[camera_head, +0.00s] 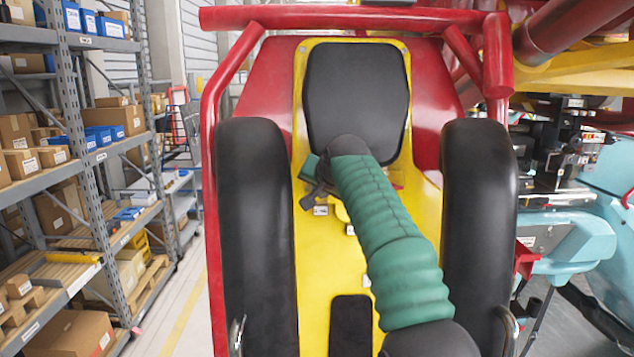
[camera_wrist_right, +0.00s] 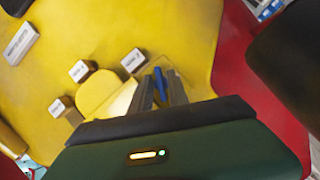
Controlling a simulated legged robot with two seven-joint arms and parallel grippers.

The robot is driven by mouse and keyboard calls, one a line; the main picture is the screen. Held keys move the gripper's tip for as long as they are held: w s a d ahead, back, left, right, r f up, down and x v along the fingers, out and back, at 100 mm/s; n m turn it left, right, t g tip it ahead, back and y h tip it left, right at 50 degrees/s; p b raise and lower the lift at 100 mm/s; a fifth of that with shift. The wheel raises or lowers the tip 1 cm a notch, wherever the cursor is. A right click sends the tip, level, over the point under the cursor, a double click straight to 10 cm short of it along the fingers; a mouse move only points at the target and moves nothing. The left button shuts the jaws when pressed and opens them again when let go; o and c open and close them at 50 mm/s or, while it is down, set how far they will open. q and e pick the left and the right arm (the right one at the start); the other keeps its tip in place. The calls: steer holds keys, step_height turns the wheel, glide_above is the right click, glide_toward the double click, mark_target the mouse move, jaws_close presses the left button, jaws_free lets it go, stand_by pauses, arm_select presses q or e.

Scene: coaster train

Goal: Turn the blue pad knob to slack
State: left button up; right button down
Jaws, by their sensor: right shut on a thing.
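The blue pad knob (camera_wrist_right: 161,87) shows in the right wrist view as a narrow blue strip between the fingers of my right gripper (camera_wrist_right: 159,82). The gripper is shut on it, and the fingers hide most of the knob. Its pointer and turned position cannot be read. In the head view my green-sleeved right arm reaches to the middle of the yellow seat panel (camera_head: 320,262), with the gripper (camera_head: 318,190) low in front of the black back pad (camera_head: 356,88). The knob itself is hidden there. My left gripper is in neither view.
Small white-labelled blocks (camera_wrist_right: 81,70) stand on the yellow panel beside the fingers. Black padded restraints (camera_head: 254,235) and (camera_head: 480,230) flank the seat inside a red frame (camera_head: 210,160). Shelves with boxes (camera_head: 75,130) stand at the left, with clear floor between.

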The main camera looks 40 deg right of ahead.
steer(key=shift+f+n, duration=0.1)
steer(key=shift+n, duration=0.3)
steer(key=c, duration=1.5)
jaws_free()
steer(key=shift+c, duration=0.2)
steer(key=shift+w+d, duration=0.1)
steer(key=b+v, duration=0.3)
steer(key=v, duration=1.3)
steer(key=shift+a+r, duration=0.2)
steer(key=shift+a, duration=0.15)
